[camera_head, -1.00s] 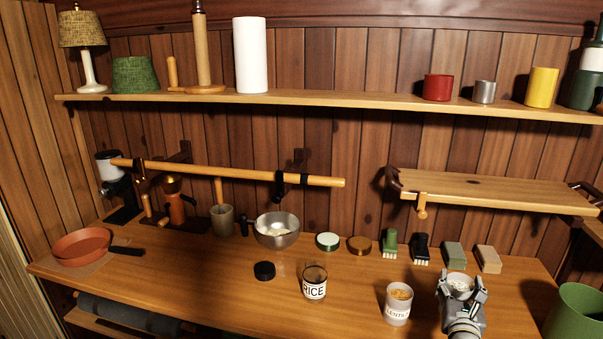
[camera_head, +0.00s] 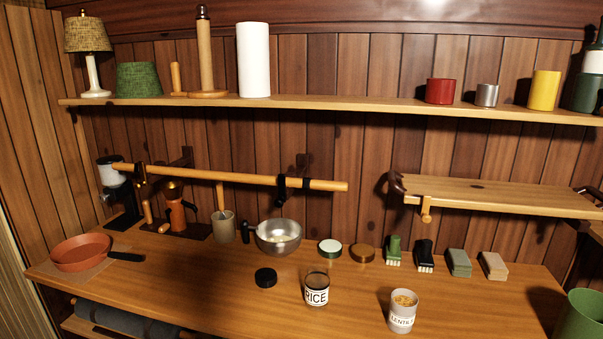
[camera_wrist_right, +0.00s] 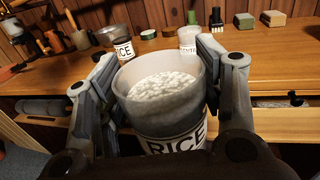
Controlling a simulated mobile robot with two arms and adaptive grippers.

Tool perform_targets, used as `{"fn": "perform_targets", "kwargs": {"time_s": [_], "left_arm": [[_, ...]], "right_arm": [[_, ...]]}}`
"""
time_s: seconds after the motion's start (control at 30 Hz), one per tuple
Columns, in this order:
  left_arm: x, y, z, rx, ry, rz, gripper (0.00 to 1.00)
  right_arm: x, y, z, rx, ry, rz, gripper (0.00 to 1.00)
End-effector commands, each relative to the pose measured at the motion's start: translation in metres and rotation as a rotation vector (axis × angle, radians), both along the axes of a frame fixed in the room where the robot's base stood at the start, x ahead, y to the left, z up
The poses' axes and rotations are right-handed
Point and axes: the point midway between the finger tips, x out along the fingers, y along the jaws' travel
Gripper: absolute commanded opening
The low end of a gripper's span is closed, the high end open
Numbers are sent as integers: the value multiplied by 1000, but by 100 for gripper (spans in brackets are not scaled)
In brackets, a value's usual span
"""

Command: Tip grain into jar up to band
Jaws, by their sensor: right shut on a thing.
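A clear glass jar labelled RICE (camera_head: 317,289) stands upright on the counter in the head view. No grain shows in it, and I cannot make out a separate band at this size. It also shows at the back of the right wrist view (camera_wrist_right: 124,51). My right gripper (camera_wrist_right: 158,62) is shut on a translucent tub labelled RICE (camera_wrist_right: 160,108), part-filled with white grain (camera_wrist_right: 165,86). The tub is close to upright, its rim open, apart from the jar and on the near side of the counter edge. The right gripper is outside the head view. My left gripper shows nowhere.
A lentil jar (camera_head: 402,310) stands right of the rice jar. A black lid (camera_head: 265,277), a metal bowl (camera_head: 279,236), a pale green lid (camera_head: 330,248) and a brown lid (camera_head: 362,253) lie around it. Several brushes and blocks line the back. A green bin (camera_head: 582,318) is at right.

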Motion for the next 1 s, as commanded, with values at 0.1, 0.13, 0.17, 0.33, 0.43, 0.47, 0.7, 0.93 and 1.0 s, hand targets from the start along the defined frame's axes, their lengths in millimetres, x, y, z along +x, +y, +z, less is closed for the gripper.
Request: {"fn": "perform_targets", "kwargs": {"time_s": [0.1, 0.13, 0.17, 0.33, 0.43, 0.47, 0.7, 0.93, 1.0], "left_arm": [[0, 0, -2, 0, 0, 0, 82], [0, 0, -2, 0, 0, 0, 82], [0, 0, -2, 0, 0, 0, 82], [0, 0, -2, 0, 0, 0, 82], [0, 0, -2, 0, 0, 0, 82], [0, 0, -2, 0, 0, 0, 82], [0, 0, 12, 0, 0, 0, 82], [0, 0, 41, 0, 0, 0, 82], [0, 0, 49, 0, 0, 0, 82]], "right_arm": [[-13, 4, 7, 1, 0, 7, 17], [-14, 4, 9, 1, 0, 8, 17], [-16, 5, 10, 0, 0, 9, 17], [-18, 5, 12, -1, -1, 10, 17], [-17, 5, 12, -1, -1, 10, 17], [-17, 5, 12, -1, -1, 10, 17], [-17, 5, 24, -1, -2, 9, 17], [-17, 5, 51, -2, -1, 8, 17], [-17, 5, 58, -2, -1, 8, 17]]}}
